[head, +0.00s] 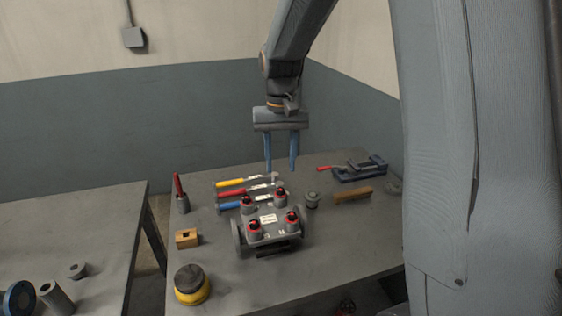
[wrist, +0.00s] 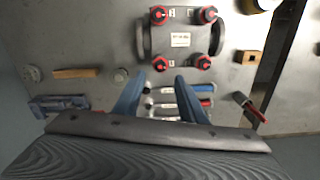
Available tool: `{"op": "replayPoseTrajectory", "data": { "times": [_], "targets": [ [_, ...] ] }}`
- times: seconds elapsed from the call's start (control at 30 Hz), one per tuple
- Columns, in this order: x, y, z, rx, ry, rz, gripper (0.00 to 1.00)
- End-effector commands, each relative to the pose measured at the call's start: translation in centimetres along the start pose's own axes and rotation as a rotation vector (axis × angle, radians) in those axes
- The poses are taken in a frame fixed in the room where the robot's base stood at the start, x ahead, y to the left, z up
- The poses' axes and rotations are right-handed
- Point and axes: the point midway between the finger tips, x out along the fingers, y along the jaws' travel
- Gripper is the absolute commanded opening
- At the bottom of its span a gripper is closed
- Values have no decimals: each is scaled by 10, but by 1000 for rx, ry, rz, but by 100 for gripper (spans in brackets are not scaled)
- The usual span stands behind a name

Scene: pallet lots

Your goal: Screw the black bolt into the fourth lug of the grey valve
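The grey valve (head: 272,236) lies on the workbench, with round flanges at its two sides and a white label on top. It also shows at the top of the wrist view (wrist: 181,51). A black-topped bolt with a red ring stands in each corner lug, such as the front right black bolt (head: 291,219) and the front left one (head: 254,227). I cannot tell how deep each bolt sits. My gripper (head: 281,169) points down above the bench, behind the valve and apart from it. Its blue fingers are spread with nothing between them, as the wrist view also shows (wrist: 159,84).
A wooden block (head: 187,238), a yellow-black round item (head: 191,284) and a red-handled tool in a holder (head: 181,197) stand left. A blue vise (head: 360,170) and brush (head: 352,194) lie right.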

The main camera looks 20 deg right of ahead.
Motion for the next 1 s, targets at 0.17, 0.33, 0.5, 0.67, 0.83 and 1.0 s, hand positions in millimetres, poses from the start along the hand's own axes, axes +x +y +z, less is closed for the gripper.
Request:
{"op": "replayPoseTrajectory", "data": {
  "times": [0.17,0.33,0.5,0.67,0.83,1.0],
  "targets": [
    [17,-1,-1,-1,1,0,37],
    [36,0,-1,0,0,0,37],
    [52,1,0,1,-1,0,37],
    [66,1,0,1,0,0,37],
    [74,1,0,2,0,0,37],
    [75,1,0,2,0,0,37]
  ]
}}
